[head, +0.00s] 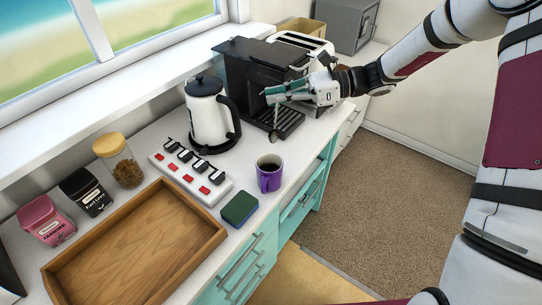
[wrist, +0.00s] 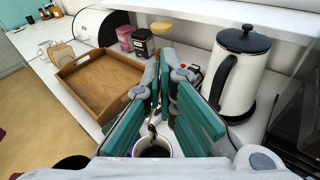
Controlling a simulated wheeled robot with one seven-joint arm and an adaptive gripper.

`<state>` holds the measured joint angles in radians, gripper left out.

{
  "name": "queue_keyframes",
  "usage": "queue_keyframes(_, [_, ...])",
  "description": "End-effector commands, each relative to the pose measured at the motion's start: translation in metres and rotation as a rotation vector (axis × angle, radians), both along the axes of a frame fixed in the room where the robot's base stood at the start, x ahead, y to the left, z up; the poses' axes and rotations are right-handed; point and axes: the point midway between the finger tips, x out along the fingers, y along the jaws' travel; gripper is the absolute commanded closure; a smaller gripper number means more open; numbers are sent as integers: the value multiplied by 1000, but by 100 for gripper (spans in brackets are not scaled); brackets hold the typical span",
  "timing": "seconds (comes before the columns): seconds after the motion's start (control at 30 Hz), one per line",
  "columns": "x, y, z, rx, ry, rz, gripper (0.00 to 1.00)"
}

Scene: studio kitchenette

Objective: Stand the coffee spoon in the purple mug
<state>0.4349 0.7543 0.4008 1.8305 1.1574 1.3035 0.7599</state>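The purple mug (head: 269,181) stands upright near the counter's front edge, with its dark opening facing up. Its rim also shows at the bottom of the wrist view (wrist: 168,149). My gripper (head: 268,95) is in front of the coffee machine, beyond the mug and above the counter. Its teal fingers (wrist: 160,92) are closed around the thin coffee spoon (head: 274,131), which hangs down below them. In the wrist view the spoon (wrist: 153,129) appears in front of the mug; in the head view they are clearly apart. The fingers hide part of the handle.
A black coffee machine (head: 247,75) stands behind my gripper. A white kettle (head: 206,118), a power strip (head: 190,175) with plugs, a green-blue sponge (head: 240,208) and a wooden tray (head: 130,250) lie to the left. Counter right of the mug is clear.

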Motion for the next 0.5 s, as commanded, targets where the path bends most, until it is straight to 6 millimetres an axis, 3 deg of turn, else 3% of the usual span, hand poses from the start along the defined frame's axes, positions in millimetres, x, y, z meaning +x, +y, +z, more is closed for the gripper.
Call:
queue_keyframes(0.27, [-27, 22, 16, -87, -135, 129, 100])
queue_keyframes(0.5, [-28, 23, 6, -93, -144, 138, 100])
